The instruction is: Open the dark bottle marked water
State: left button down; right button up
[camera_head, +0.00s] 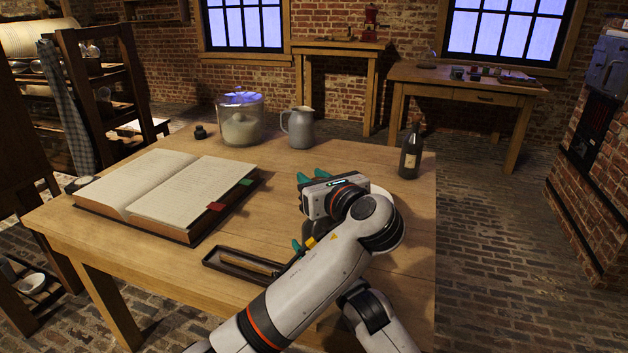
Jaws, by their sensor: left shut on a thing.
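A dark bottle (410,152) with a pale label stands upright at the right edge of the wooden table. Its label is too small to read, and no gripper touches it. My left gripper (314,178) is over the middle of the table, left of that bottle, with teal fingertips showing past its pale body. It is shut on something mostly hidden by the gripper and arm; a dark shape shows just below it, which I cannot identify. A teal tip and a yellow part show beside the arm, perhaps my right gripper (297,245), otherwise hidden behind the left arm.
An open book (165,190) covers the table's left half. A lidded glass jar (240,127) and a grey pitcher (299,130) stand at the back, near a small dark pot (200,132). A narrow dark tray (225,266) lies in front. The table (360,160) is bare behind my gripper.

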pick_arm(q)
notch_tip(320, 180, up, 4)
jog(key=shift+f, duration=0.1)
pick_arm(e)
jog(key=o, duration=1.5)
jog(key=shift+c, duration=0.2)
